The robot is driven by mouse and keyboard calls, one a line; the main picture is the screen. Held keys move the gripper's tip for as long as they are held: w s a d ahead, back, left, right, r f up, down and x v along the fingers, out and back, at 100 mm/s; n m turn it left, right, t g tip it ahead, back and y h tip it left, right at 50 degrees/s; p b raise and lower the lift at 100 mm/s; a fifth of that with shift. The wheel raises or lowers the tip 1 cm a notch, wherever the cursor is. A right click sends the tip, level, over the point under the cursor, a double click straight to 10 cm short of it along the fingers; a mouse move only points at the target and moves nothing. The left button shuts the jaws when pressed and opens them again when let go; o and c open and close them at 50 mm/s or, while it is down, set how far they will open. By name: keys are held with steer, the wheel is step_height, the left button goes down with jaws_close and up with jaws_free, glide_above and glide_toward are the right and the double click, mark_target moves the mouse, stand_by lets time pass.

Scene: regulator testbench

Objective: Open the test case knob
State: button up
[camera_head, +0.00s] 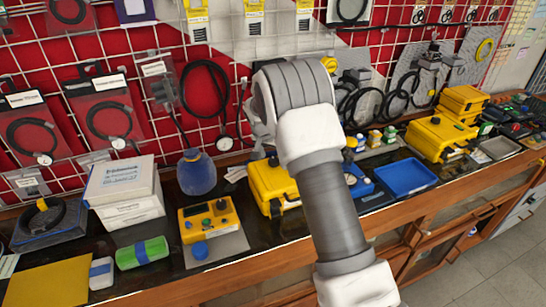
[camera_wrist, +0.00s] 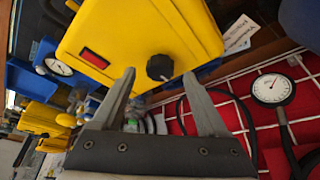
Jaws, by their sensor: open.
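In the wrist view, a yellow case (camera_wrist: 140,35) carries a round black knob (camera_wrist: 159,67) and a small red rectangular window. My gripper (camera_wrist: 159,78) is open, with its two grey fingers apart. In that picture the knob appears between the fingertips. The fingers are not closed on it, and I cannot tell how far they are from it. In the head view, a yellow case (camera_head: 268,188) stands on the bench, partly hidden behind my arm. My gripper is mostly hidden behind my wrist there.
A yellow control box (camera_head: 208,219) stands left of the case, with a blue bottle (camera_head: 196,174) behind it. A blue tray (camera_head: 405,178) and more yellow cases (camera_head: 438,136) are to the right. A red panel with a wire grid, hoses and gauges rises behind the bench.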

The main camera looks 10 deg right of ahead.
steer(key=shift+x, duration=1.05)
jaws_close()
